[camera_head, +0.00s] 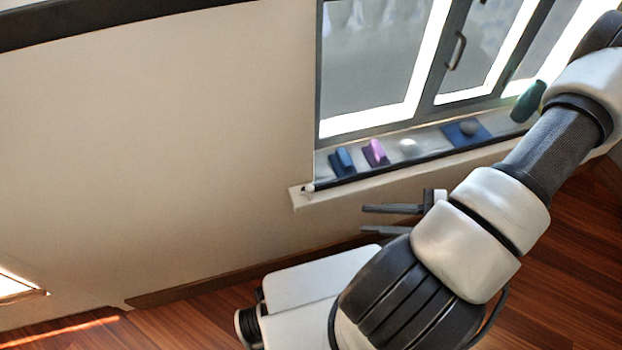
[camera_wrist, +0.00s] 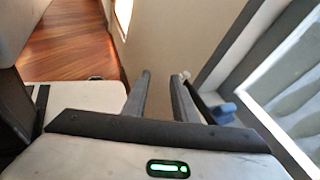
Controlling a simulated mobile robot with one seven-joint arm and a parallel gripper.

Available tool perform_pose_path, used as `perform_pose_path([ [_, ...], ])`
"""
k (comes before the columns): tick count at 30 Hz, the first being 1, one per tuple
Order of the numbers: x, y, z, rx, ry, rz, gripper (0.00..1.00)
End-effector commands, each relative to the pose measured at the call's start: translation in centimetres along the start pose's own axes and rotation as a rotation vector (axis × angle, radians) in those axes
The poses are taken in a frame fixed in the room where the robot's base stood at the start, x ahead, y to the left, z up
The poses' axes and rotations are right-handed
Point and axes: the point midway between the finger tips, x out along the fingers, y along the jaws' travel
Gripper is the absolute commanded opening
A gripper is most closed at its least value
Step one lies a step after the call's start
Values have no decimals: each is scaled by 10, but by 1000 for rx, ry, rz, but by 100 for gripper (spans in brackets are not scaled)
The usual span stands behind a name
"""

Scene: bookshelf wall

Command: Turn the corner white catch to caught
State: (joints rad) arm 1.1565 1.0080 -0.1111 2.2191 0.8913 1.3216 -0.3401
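A small white piece, which looks like the corner catch (camera_head: 307,188), sits at the left front corner of the window sill, at the end of a dark bar. It is too small to tell how it is turned. In the wrist view the white catch (camera_wrist: 186,75) shows just right of the right finger's tip. My gripper (camera_head: 363,219) is open, its two dark fingers pointing left, below and right of the catch. In the wrist view nothing shows between the fingers of my gripper (camera_wrist: 159,76), and they are apart from the catch.
The sill (camera_head: 299,202) juts from the wall below a grey-framed window (camera_head: 440,98). The wall (camera_head: 170,150) left of the sill is bare.

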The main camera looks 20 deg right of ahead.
Motion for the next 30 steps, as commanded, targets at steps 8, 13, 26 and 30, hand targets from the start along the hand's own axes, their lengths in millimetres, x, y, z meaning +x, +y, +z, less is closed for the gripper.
perform_pose_path([
  [8,3,20,-50,238,-177,-462,26],
  [13,5,21,-59,276,-204,-556,26],
  [26,66,-17,-52,278,-208,-558,26],
  [30,92,-34,-48,277,-208,-556,26],
])
